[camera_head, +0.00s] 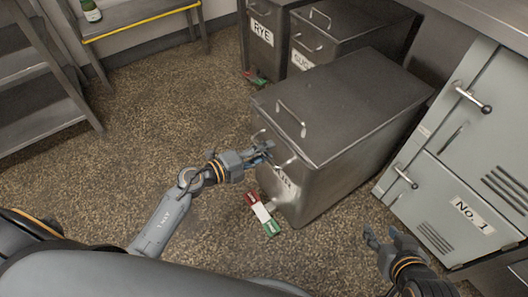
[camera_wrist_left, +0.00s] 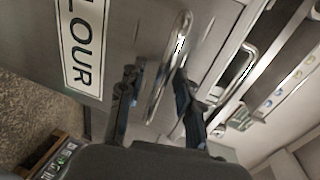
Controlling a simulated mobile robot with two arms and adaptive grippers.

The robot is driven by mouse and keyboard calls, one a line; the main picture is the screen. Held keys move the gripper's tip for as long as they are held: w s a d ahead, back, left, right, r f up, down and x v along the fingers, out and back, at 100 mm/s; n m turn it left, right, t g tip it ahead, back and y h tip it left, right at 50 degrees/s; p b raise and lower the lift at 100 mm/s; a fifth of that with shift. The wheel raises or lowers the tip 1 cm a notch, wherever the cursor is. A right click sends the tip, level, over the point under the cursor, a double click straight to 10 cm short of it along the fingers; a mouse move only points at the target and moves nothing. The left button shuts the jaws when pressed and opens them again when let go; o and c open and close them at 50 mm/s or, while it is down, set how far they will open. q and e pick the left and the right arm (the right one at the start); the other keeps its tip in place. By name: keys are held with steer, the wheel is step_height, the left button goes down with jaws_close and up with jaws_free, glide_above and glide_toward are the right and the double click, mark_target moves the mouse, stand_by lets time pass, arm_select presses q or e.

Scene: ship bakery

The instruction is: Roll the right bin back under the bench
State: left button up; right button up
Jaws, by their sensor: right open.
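The right bin (camera_head: 340,105) is a dark metal box with a lid, standing out from the bench into the floor area. Its front label ends in "LOUR" in the left wrist view (camera_wrist_left: 83,45). My left gripper (camera_head: 265,156) is at the bin's front handle. In the left wrist view the gripper's fingers (camera_wrist_left: 158,95) stand apart, one on each side of the handle bar (camera_wrist_left: 169,65), with gaps showing. My right gripper (camera_head: 384,240) is open and empty over the floor, to the right of the bin and apart from it.
The bench (camera_head: 485,18) is at the top right. Two other bins, RYE (camera_head: 263,45) and its neighbour (camera_head: 345,35), stand left of the right bin. A grey cabinet marked No. 1 (camera_head: 450,150) stands close on its right. A red, white and green object (camera_head: 262,213) lies by its front.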

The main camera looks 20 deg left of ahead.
arm_select(q)
jaws_close()
steer(key=shift+w+d, duration=0.1)
steer(key=shift+w, duration=0.05)
stand_by(0.4)
